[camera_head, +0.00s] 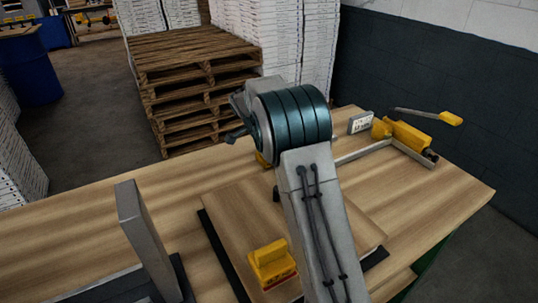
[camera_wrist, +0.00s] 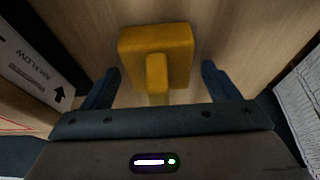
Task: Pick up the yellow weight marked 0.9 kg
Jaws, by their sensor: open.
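In the wrist view, a yellow block-shaped weight (camera_wrist: 178,47) with a narrow raised handle stands on a wooden surface. My gripper (camera_wrist: 160,84) is open, with one dark finger on each side of the handle's near end. The fingers look apart from the weight. In the head view, a yellow weight (camera_head: 270,262) with a red strip low on its front sits on the wooden board. A bit of yellow (camera_head: 262,159) shows behind my arm, mostly hidden. No 0.9 kg mark can be read. My gripper is hidden behind my arm in the head view.
The wooden table (camera_head: 455,185) carries a yellow-handled tool (camera_head: 408,137) and a small display (camera_head: 361,122) at the back right. A grey upright plate (camera_head: 146,240) stands at the left. In the wrist view, a box marked with an arrow (camera_wrist: 38,72) lies left. Pallets (camera_head: 190,75) stand behind.

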